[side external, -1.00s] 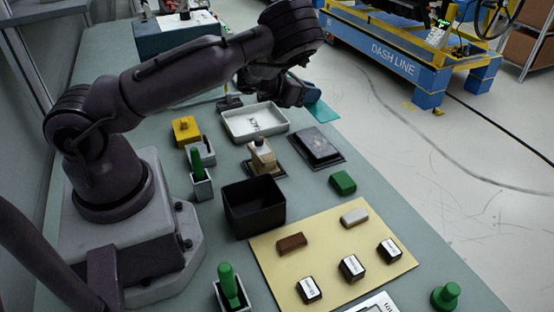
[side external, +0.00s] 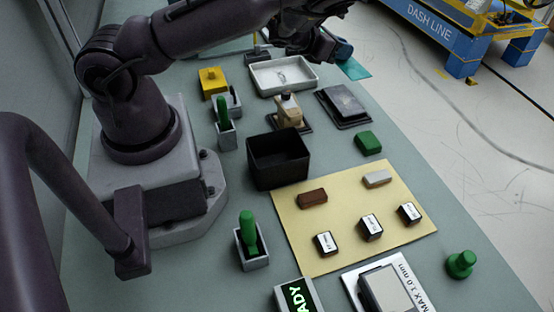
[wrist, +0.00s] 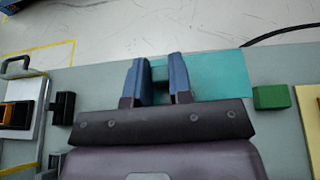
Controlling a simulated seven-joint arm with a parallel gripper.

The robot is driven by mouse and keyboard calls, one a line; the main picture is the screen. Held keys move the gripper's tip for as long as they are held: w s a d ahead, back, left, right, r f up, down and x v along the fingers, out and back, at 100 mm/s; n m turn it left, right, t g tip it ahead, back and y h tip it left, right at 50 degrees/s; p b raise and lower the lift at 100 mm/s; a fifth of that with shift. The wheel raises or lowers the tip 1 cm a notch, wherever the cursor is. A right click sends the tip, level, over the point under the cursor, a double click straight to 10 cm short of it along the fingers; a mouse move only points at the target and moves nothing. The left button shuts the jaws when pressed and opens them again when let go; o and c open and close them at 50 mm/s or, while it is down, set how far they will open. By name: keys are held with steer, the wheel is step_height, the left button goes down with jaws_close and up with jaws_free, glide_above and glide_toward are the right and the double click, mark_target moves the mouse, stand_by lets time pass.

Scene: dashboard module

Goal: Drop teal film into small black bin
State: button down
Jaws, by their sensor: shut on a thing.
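The teal film (side external: 354,68) is a thin flat sheet near the far right edge of the bench, and it also shows in the wrist view (wrist: 222,74). My gripper (wrist: 158,72) is shut on the film, with teal between its two blue fingers. In the side view my gripper (side external: 343,50) is partly hidden by the arm, at the film's upper left edge. I cannot tell whether the film is clear of the bench. The small black bin (side external: 282,172) stands open-topped in the middle of the bench, well apart from my gripper. Its visible inside looks empty.
A white tray (side external: 284,88), a wooden-handled stamp (side external: 290,112) and a dark flat box (side external: 343,102) lie between film and bin. A green block (side external: 368,142) and a yellow mat (side external: 300,255) with several small blocks lie right and in front of the bin.

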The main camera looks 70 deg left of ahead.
steer(key=shift+d+f+n+y, duration=0.25)
steer(key=shift+f+n+y, duration=0.05)
steer(key=shift+n+y, duration=0.35)
steer(key=s+d+r+n+g+y, duration=0.1)
steer(key=s+d+n+g+y, duration=0.6)
steer(key=s+d, duration=0.45)
steer(key=s+d+r+n+g+y, duration=0.1)
steer(key=s+d+n+g+y, duration=0.55)
steer(key=s, duration=0.75)
step_height(320, 180, down, 6)
steer(key=d+n+h, duration=0.1)
steer(key=d+n, duration=0.1)
steer(key=d, duration=0.1)
steer(key=shift+w+n+h, duration=0.25)
steer(key=shift+n+h, duration=0.15)
steer(key=c, duration=0.9)
jaws_free()
steer(key=shift+a, duration=0.1)
steer(key=shift+c, duration=0.2)
